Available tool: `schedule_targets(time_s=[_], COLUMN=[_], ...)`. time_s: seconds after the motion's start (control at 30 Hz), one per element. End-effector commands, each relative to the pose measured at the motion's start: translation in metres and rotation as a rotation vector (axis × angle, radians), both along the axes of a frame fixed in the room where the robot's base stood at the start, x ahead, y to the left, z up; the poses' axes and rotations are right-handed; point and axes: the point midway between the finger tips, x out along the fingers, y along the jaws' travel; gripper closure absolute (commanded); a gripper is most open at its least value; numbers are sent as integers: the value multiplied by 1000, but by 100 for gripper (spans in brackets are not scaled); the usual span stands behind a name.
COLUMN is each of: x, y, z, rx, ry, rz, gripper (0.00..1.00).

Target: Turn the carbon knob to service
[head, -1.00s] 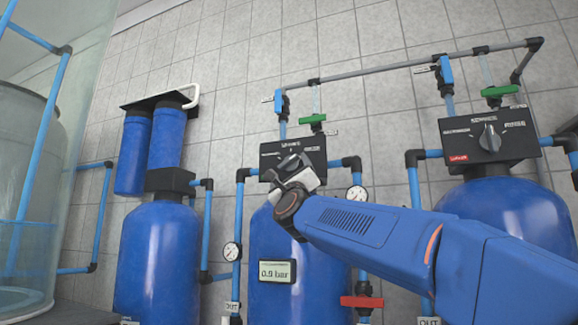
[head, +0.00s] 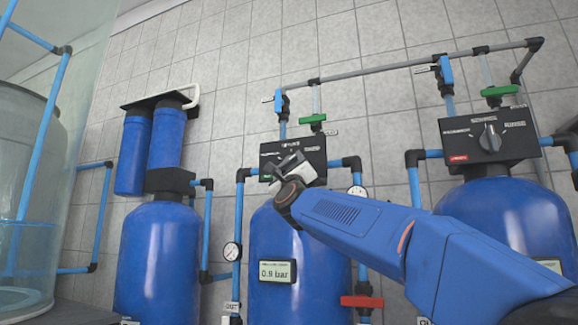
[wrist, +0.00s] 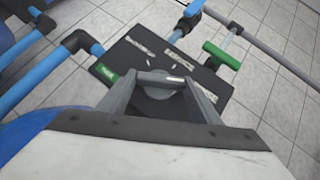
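A white mark sits near the right end of the bar. My gripper (head: 286,166) is in front of this head and hides much of its face. In the wrist view my gripper (wrist: 160,86) has its fingers wide apart, one past each end of the bar. I cannot tell whether they touch it.
A similar head with a knob (head: 489,137) and a red tag tops the right tank (head: 500,210). A green valve handle (wrist: 221,55) and blue pipes (wrist: 70,52) lie close around the middle head.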

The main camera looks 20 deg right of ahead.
Motion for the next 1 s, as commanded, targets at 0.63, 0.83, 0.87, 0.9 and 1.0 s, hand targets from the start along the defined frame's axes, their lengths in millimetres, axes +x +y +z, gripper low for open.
schedule_targets(time_s=[0.63, 0.83, 0.87, 0.9, 1.0], x=[-1, -1, -1, -1, -2], y=[-5, -4, -4, -4, -4], z=[1, 2, 2, 2, 2], rx=[-254, -299, -303, -308, -315], ry=[197, 224, 226, 229, 232], rz=[-6, -2, -2, -1, 0], gripper=[64, 65, 65, 64, 65])
